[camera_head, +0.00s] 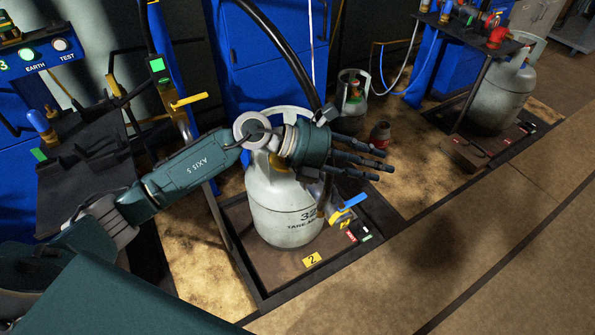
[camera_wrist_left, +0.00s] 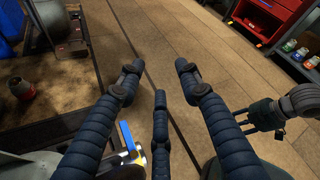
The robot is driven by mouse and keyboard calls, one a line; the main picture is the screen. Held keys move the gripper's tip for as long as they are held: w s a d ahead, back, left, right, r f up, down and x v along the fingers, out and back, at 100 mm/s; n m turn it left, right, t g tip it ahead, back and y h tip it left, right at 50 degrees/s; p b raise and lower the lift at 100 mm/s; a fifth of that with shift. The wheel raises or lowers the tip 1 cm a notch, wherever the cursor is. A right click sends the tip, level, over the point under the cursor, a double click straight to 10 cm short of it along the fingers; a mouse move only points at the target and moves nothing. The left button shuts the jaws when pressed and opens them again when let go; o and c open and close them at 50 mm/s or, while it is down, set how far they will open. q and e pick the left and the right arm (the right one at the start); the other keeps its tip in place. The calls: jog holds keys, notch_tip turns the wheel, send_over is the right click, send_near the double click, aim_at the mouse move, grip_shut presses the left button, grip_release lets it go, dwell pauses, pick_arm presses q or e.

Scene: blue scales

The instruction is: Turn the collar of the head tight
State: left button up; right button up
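A head with a blue lever and yellow and silver parts (camera_head: 341,212) sits low at the right side of a pale gas cylinder (camera_head: 287,205). Its blue lever and silver body also show in the left wrist view (camera_wrist_left: 128,152), at the bottom, partly behind a finger. I cannot make out the collar or whether it is tight. My left gripper (camera_head: 372,160) is in front of the cylinder's upper part, above the head. Its three dark fingers are spread and empty in the left wrist view (camera_wrist_left: 158,78).
The cylinder stands on a dark-framed scale (camera_head: 262,284) with a yellow tag marked 2. A black hose arches above my left gripper. A control box with lit buttons (camera_head: 42,55) stands at the left. Another cylinder (camera_head: 503,92) stands at the back right. The floor at front right is clear.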

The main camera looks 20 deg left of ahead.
pick_arm(q)
jog(key=w+a+f+m+g+y, duration=0.1)
jog(key=a+f+y, duration=0.3)
jog(key=a, duration=0.7)
jog(key=w+a+f+m+g+y, duration=0.1)
jog(key=a+f+y, duration=0.1)
jog(key=a+y, duration=0.65)
jog(key=shift+w+f+h+b, duration=0.35)
jog(key=shift+w+f, duration=0.25)
jog(key=shift+f, duration=1.1)
jog(key=shift+w+f+h+b, duration=0.2)
jog(key=shift+w+f+h, duration=0.35)
jog(key=shift+f, duration=1.1)
jog(key=shift+w+f+h+b, duration=0.35)
jog(key=shift+w+f, duration=0.25)
jog(key=shift+f, duration=1.1)
pick_arm(e)
notch_tip(320, 180, up, 6)
jog(key=shift+s, duration=0.2)
pick_arm(q)
grip_shut()
pick_arm(e)
jog(key=shift+d, duration=0.1)
